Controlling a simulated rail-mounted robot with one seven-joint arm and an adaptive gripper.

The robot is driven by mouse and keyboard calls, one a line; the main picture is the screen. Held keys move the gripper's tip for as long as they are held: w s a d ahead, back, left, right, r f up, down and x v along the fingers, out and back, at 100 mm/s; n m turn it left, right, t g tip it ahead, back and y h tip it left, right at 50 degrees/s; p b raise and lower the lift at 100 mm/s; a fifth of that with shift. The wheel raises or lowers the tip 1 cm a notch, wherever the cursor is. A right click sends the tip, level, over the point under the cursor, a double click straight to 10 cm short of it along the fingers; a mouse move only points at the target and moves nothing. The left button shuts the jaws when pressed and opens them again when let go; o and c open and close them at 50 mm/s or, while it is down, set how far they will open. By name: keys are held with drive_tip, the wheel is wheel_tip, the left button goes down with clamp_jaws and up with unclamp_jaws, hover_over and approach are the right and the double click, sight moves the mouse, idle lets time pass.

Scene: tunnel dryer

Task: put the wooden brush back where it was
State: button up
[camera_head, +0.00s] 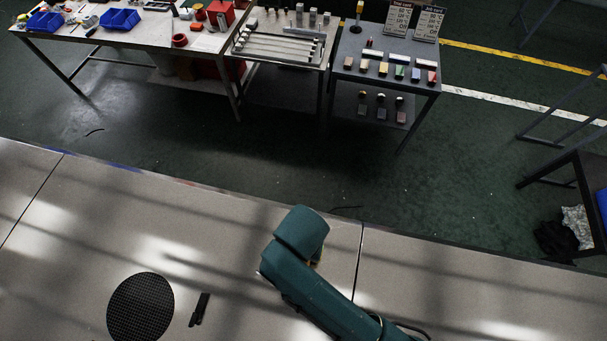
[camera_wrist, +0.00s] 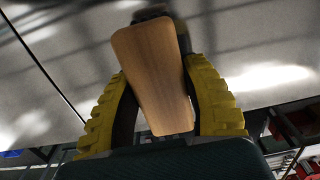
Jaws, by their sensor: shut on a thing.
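The wooden brush (camera_wrist: 155,75) fills the middle of the wrist view, its flat brown wooden face toward the camera. A dark part shows at its far end; I cannot tell whether that is bristles. My gripper (camera_wrist: 158,66) has its two yellow ribbed fingers on either side of the brush and is shut on it. The brush is above a pale surface (camera_wrist: 45,90); I cannot judge the gap. In the head view my teal arm reaches over the long pale worktop (camera_head: 200,230), and the gripper and brush are hidden there.
A black round mesh disc (camera_head: 141,307) and a small dark object (camera_head: 199,309) lie on the worktop. Across the green floor (camera_head: 250,160) stand a bench with blue bins (camera_head: 119,19), a tray table (camera_head: 279,49) and a grey two-level stand (camera_head: 350,42) with several small brushes or blocks.

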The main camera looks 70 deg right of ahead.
drive_tip(key=shift+s+f, duration=0.1)
drive_tip(key=shift+f, duration=0.6)
drive_tip(key=shift+f, duration=0.15)
drive_tip(key=o, duration=1)
drive_tip(key=shift+o, duration=0.2)
drive_tip(key=shift+r, duration=3.9)
